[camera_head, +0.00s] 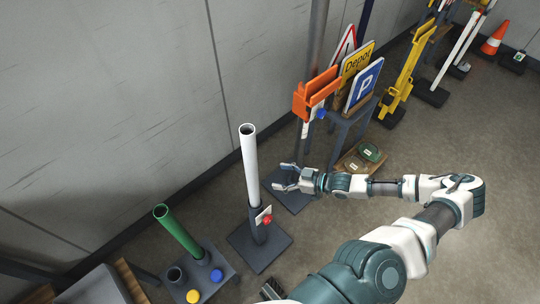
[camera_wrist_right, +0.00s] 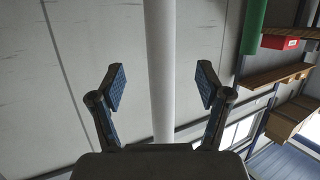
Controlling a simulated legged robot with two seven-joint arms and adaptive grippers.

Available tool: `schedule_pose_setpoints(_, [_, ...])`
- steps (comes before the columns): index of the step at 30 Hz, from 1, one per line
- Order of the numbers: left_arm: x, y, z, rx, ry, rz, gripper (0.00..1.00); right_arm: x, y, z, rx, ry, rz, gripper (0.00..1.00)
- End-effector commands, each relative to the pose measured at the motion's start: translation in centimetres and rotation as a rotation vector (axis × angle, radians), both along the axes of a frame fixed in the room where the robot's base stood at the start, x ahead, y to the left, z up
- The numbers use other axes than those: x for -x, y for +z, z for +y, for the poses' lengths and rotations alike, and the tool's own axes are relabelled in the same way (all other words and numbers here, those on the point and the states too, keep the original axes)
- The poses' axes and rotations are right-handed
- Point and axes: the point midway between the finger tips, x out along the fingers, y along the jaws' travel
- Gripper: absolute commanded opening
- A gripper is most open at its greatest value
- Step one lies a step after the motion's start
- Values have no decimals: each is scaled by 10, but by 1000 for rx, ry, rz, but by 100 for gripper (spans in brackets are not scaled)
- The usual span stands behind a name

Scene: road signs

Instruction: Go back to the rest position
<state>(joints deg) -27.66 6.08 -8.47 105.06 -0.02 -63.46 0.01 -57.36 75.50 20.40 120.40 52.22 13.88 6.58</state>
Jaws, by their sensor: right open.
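My right gripper (camera_head: 281,177) is open and empty in the head view, to the right of the upright white pole (camera_head: 250,165). Its forearm reaches in from the right. In the right wrist view the two fingers of this gripper (camera_wrist_right: 162,84) are spread wide. The white pole (camera_wrist_right: 160,45) shows between them in the picture, apart from both fingers. My left gripper is not in view.
The white pole stands in a dark base (camera_head: 272,252) with a red knob (camera_head: 267,219). A green tube (camera_head: 178,232) stands at the lower left. Signs, including a blue parking sign (camera_head: 364,84), stand behind. Open floor (camera_head: 460,130) lies to the right.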

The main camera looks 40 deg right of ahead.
Motion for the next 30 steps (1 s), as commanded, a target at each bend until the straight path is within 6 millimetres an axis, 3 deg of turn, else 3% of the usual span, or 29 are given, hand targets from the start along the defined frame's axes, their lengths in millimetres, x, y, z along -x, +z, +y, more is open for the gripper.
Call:
schedule_pose_setpoints(8, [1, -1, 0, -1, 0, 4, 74, 0, 0, 0, 0, 0, 0, 77])
schedule_pose_setpoints(11, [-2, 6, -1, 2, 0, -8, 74, 5, -16, -20, 37, -52, 22, 77])
schedule_pose_setpoints(14, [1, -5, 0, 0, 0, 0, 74, 22, -55, -58, 115, -157, 86, 77])
schedule_pose_setpoints(18, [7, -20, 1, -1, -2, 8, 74, 71, -147, -103, 236, -331, 268, 77])
schedule_pose_setpoints(20, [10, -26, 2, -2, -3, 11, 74, 97, -191, -106, 274, -388, 366, 77])
schedule_pose_setpoints(23, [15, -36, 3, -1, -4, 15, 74, 139, -261, -85, 317, -446, 540, 77])
schedule_pose_setpoints(27, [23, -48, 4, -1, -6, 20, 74, 185, -341, -13, 351, -450, 772, 77])
schedule_pose_setpoints(30, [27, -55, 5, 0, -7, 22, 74, 205, -375, 48, 372, -412, 901, 77])
